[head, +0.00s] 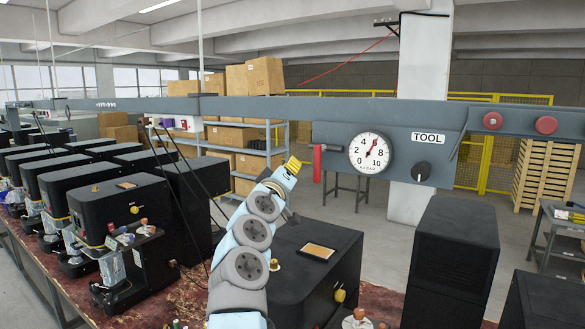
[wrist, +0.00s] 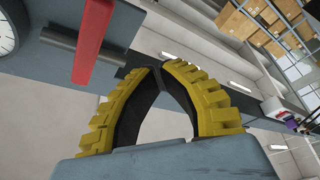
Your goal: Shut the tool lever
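The red tool lever (head: 317,163) hangs straight down from a short dark pivot at the left end of the gauge panel. In the wrist view the red lever (wrist: 95,42) is at the upper left, with its dark pivot rod beside it. My gripper (head: 295,163) is just left of the lever in the head view and seems apart from it. In the wrist view the yellow ribbed fingers of my gripper (wrist: 157,70) curve together and their tips meet. Nothing shows between them. The TOOL label (head: 428,138) is right of the dial.
The dial gauge (head: 369,153) and a black knob (head: 420,171) are on the same panel of the long grey beam (head: 240,108). Black machines (head: 305,270) stand below on the bench. Shelves with cardboard boxes (head: 255,76) are behind. Air around the lever is clear.

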